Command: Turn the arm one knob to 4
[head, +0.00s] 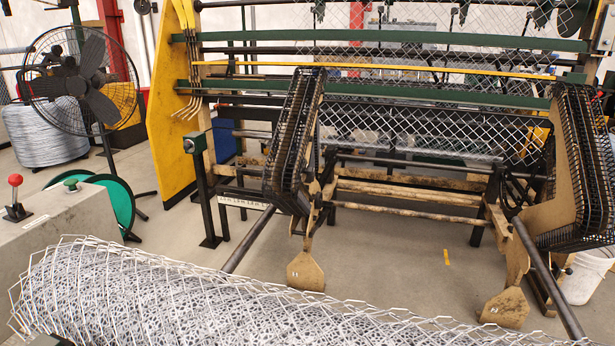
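Neither of my grippers shows in the head view. I cannot make out any knob with numbers, so I cannot tell where the arm one knob is or how it is set. Two tan arms with black slatted chain-like faces stand in front of the weaving machine, a left arm (305,268) and a right arm (507,306). Small dark marks on their lower plates are too small to read. A red ball-topped lever (15,181) and a green round-topped part (71,185) sit on a grey cabinet (65,222) at the left.
A large roll of chain-link mesh (170,300) fills the foreground. A post with a small green box (194,143) stands beside the yellow machine side (172,110). A black fan (88,80), wire coil (45,132) and white bucket (587,277) stand around. Grey floor between the arms is mostly clear.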

